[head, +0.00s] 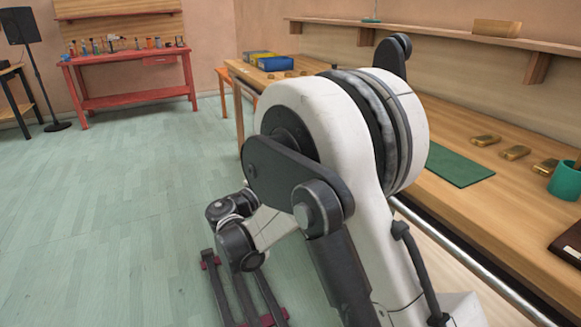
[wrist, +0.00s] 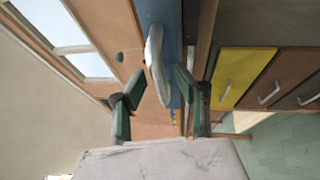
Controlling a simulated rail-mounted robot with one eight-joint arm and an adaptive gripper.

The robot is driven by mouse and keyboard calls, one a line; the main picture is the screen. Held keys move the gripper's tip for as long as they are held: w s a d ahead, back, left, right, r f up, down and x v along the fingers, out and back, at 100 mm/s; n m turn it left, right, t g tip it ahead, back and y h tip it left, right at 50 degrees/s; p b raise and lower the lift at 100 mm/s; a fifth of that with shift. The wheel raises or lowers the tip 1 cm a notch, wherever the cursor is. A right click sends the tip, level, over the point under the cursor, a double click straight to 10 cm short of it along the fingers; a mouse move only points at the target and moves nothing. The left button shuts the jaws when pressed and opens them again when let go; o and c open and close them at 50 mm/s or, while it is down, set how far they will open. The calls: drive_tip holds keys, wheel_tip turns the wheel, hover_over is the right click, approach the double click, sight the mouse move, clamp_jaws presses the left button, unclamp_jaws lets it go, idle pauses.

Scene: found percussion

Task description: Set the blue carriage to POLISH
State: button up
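In the wrist view my gripper (wrist: 160,77) has its two dark green fingers spread apart. A pale, rounded, elongated thing (wrist: 155,62) lies between or just beyond the fingertips; I cannot tell whether they touch it. Behind it runs a blue strip (wrist: 172,30), partly hidden by the pale thing and the right finger. I cannot tell whether this strip is the blue carriage or part of its setting. No POLISH label is readable.
A yellow drawer front (wrist: 243,76) and brown drawers are right of the fingers in the wrist view. In the head view, a long wooden bench (head: 440,122) holds a green mat (head: 456,164), brass blocks and a green cup (head: 565,181). A red table (head: 128,97) stands far left; floor there is clear.

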drive_tip(key=v, duration=1.2)
